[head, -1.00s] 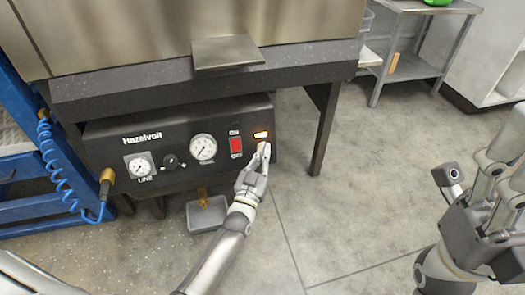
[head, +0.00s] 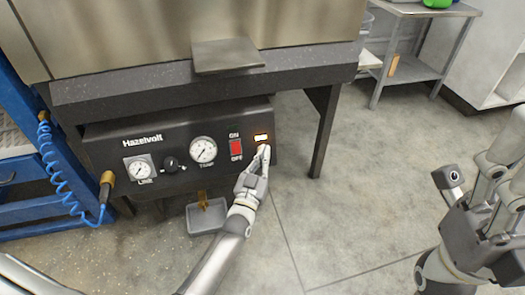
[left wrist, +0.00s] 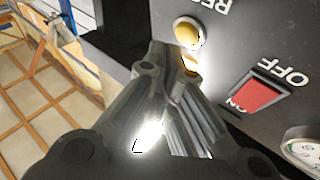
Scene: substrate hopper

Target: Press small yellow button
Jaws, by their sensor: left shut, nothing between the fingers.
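A small round yellow button (left wrist: 189,32) shows on the black control panel in the left wrist view, which sees the panel upside down. In the head view it is hidden behind my left fingers. My right gripper (head: 505,185) is at the right edge, away from the panel.
A red ON/OFF switch (head: 236,148) is left of my left gripper, with a gauge (head: 203,149) beyond it. A metal plate (head: 227,55) juts out above the panel. A grey tray (head: 207,217) is on the floor below.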

